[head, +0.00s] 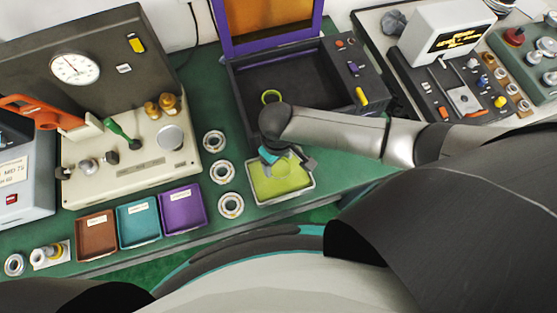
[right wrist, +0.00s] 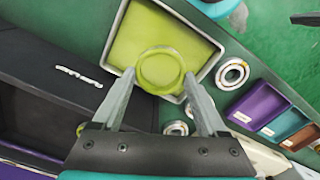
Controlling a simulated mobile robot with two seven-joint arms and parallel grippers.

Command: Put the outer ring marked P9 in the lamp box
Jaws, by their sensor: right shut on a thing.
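My right gripper (head: 285,166) is over the tray of yellow-green liquid (head: 262,195). In the right wrist view the gripper (right wrist: 160,78) is shut on a yellow-green ring (right wrist: 160,88), held between its fingertips over the tray (right wrist: 120,48). I cannot tell how far the ring is above the liquid, and no P9 mark is readable. The lamp box (head: 240,92) is a dark open box with a raised purple-framed lid, just behind the tray. My left gripper is out of view.
Bearing rings (head: 214,140) stand in a column left of the tray. Brown (head: 96,235), teal (head: 138,222) and purple (head: 183,209) bins lie near the front edge. A gauge machine (head: 130,165) stands at left. A control panel (head: 350,75) borders the box's right side.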

